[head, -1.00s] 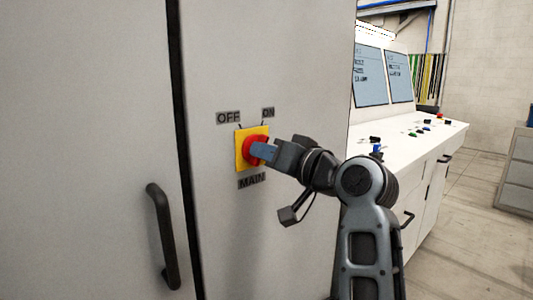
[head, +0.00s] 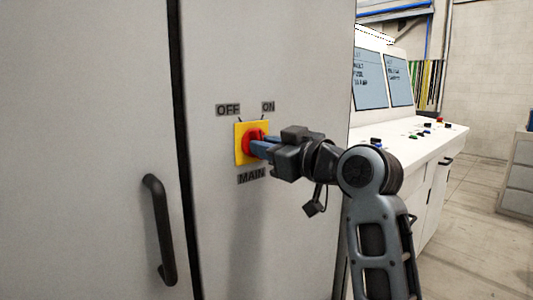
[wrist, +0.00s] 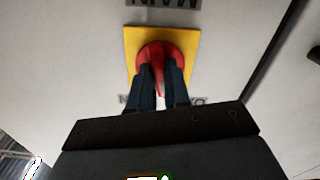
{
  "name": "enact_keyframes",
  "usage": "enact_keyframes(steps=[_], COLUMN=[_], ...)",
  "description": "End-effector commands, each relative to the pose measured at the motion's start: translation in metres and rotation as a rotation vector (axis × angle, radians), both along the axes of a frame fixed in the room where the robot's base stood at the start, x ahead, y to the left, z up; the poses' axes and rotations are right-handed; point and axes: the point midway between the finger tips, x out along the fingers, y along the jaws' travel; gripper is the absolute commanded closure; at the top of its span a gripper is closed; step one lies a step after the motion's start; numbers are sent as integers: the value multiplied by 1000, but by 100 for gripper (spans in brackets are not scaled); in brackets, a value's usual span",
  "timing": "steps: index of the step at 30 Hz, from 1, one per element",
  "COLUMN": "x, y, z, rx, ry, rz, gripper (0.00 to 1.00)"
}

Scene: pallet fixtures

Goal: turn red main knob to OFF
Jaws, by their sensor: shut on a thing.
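The red main knob (head: 249,142) sits on a yellow square plate (head: 240,157) on the grey cabinet door. An OFF label (head: 228,110) is above left, an ON label (head: 268,106) above right and a MAIN label (head: 251,176) below. My gripper (head: 262,147) reaches in from the right, its blue fingers shut on the knob's grip. In the wrist view, which is upside down, the red knob (wrist: 159,54) has its ridge between the two fingers. The ridge runs roughly upright there, slightly tilted. The fingers hide part of it, so its exact pointing is hard to tell.
A black door handle (head: 160,230) stands out at the lower left of the cabinet, beside a dark vertical gap (head: 181,130). A white control console (head: 425,140) with screens and several buttons is behind my arm at right.

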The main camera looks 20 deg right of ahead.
Motion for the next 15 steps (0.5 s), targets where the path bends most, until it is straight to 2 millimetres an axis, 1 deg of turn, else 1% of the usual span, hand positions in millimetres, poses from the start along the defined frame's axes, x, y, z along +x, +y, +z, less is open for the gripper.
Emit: enact_keyframes(steps=[6,15], x=[0,0], y=[-1,0], z=[-1,0], rx=[-146,-258], ry=[-50,-86], rz=[-1,-1], gripper=[100,100])
